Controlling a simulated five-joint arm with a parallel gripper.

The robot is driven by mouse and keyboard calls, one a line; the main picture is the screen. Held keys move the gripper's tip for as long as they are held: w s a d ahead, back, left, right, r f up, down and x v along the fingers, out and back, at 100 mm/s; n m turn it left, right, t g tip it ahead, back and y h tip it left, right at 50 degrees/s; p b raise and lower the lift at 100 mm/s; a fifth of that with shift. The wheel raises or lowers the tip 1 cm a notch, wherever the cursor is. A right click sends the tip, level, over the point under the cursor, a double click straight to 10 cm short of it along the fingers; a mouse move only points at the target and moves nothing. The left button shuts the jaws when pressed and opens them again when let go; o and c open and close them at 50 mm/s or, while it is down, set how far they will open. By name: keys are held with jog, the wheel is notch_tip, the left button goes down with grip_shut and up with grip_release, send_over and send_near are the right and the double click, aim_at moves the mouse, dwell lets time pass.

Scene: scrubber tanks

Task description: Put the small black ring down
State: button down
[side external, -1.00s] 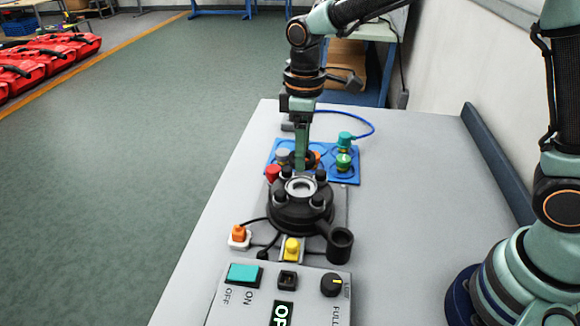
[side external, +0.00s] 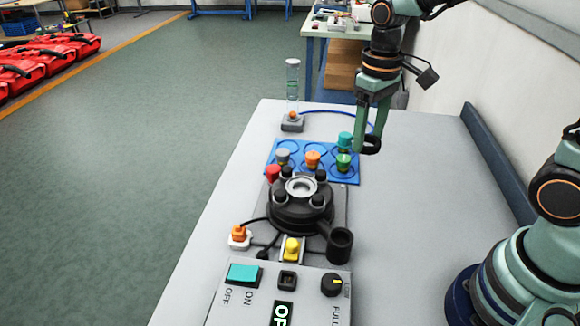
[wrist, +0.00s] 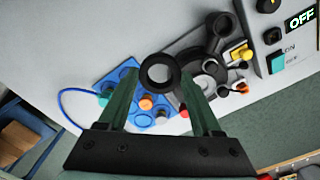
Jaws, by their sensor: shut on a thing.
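The small black ring (side external: 371,145) is held between the fingertips of my gripper (side external: 364,148). In the wrist view the ring (wrist: 160,72) shows its open centre, and my gripper (wrist: 162,84) has a finger on each side of it. In the side view the ring is up in the air, close to the right edge of the blue tray (side external: 313,178). I cannot tell its exact height over the grey table (side external: 420,215).
The blue tray holds grey, orange, green and teal capped pieces. A black round tank unit (side external: 300,210) stands in front of it, with a red knob (side external: 273,173) beside it. A clear tube (side external: 293,85) stands behind. The table's right side is clear.

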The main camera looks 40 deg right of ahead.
jog(key=shift+s+d+m, duration=0.6)
jog(key=shift+d, duration=0.05)
jog(key=w+d+r+m, duration=0.25)
jog(key=w+m, duration=0.25)
jog(key=w, duration=0.7)
jog(key=w+d+r+m, duration=0.1)
jog(key=w+d+m, duration=0.25)
jog(key=w, duration=0.85)
jog(key=shift+m, duration=0.25)
jog(key=f, duration=2)
jog(key=shift+s+a+f, duration=0.1)
jog(key=shift+s+a, duration=0.05)
jog(key=shift+a, duration=0.25)
jog(key=shift+c, duration=0.3)
grip_release()
jog(key=shift+f, duration=0.1)
